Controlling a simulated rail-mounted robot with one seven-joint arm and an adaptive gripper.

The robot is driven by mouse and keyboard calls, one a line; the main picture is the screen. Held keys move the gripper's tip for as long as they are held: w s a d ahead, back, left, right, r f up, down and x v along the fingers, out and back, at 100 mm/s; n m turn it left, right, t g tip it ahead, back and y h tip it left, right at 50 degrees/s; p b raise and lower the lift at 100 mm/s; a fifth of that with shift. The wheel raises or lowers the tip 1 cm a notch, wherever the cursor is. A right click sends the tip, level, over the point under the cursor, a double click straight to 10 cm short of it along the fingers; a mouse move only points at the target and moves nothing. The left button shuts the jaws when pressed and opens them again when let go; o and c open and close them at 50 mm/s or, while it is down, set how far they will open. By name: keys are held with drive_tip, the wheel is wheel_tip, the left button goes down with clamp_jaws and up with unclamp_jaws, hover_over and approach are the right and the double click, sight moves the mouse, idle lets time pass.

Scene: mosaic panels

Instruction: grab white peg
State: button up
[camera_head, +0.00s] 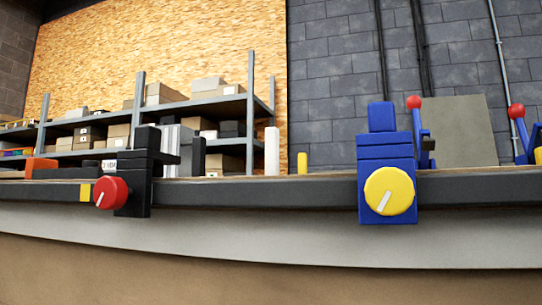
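A white peg (272,151) stands upright on the workbench (265,193), a little left of the picture's middle. Its lower end is partly cut off by the bench's front edge. It looks like a plain, narrow white block. My gripper is not in this view, so its place relative to the peg does not show.
A shorter yellow peg (302,163) stands right of the white one. A black clamp with a red knob (111,192) is at the left. A blue clamp with a yellow knob (389,192) is at the right, near red-balled levers (414,103). Shelves with boxes (165,94) stand behind.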

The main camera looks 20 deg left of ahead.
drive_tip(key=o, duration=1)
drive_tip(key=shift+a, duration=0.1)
